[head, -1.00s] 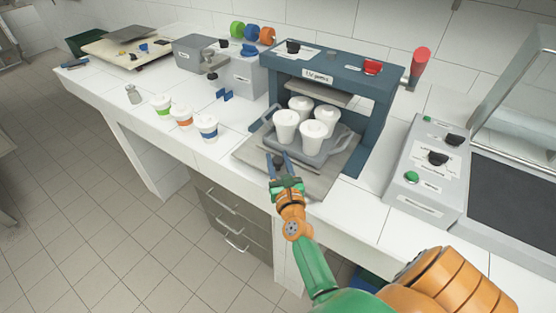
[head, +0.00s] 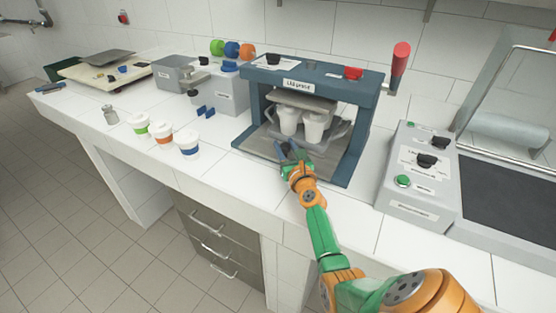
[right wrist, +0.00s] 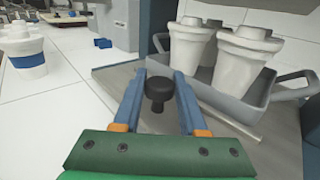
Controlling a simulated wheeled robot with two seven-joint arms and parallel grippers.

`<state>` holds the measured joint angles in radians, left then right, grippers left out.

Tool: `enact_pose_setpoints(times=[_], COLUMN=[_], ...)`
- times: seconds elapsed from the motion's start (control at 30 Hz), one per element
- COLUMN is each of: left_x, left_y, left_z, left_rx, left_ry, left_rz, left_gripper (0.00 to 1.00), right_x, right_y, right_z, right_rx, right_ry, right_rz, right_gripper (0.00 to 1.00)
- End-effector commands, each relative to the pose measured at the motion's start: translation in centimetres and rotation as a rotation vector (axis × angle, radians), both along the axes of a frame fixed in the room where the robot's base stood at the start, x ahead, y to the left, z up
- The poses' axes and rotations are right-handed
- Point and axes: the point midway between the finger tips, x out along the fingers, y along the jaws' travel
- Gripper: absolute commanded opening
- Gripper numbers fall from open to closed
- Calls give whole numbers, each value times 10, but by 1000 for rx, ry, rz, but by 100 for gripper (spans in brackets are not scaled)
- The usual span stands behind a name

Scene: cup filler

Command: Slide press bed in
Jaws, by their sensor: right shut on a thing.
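The lid press (head: 300,86) is a blue frame on the counter. Its bed is a flat grey plate (head: 258,143), which also shows in the right wrist view (right wrist: 107,78). A grey tray (right wrist: 228,103) with white lidded cups (head: 313,129) sits on the bed, with the cups under the raised press plate (head: 303,102). My right gripper (head: 288,150) is at the bed's front, its fingers shut on the black knob (right wrist: 158,90), one on each side. The fingers mostly hide the knob in the head view. My left gripper is not in view.
Cups with green, orange and blue bands (head: 188,143) stand left of the press. A red-handled lever (head: 398,68) rises at the press's right. A grey control box (head: 418,165) stands further right. The counter in front of the press is clear.

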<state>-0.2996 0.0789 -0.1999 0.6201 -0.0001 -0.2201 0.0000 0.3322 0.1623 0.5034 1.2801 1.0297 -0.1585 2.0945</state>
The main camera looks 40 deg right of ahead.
Motion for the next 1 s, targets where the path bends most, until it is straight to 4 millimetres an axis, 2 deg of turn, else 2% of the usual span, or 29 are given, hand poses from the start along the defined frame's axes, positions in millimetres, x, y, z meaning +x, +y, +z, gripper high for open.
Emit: enact_pose_setpoints(times=[0.27,0.3,0.4,0.73,0.83,1.0], left_x=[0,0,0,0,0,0], left_y=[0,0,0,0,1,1], left_z=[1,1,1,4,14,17], left_rx=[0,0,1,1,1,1], left_ry=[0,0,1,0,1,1], left_rz=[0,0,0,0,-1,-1], left_gripper=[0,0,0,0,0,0], right_x=[0,0,0,-5,-24,-55], right_y=[-2,-2,-2,1,8,21], right_z=[3,3,3,3,4,1], right_rx=[-4,-4,-3,-1,1,1], right_ry=[-4,-4,-4,-2,0,-1], right_rz=[-5,-5,-4,-2,-4,-4], right_gripper=[0,49,71,71,71,71])
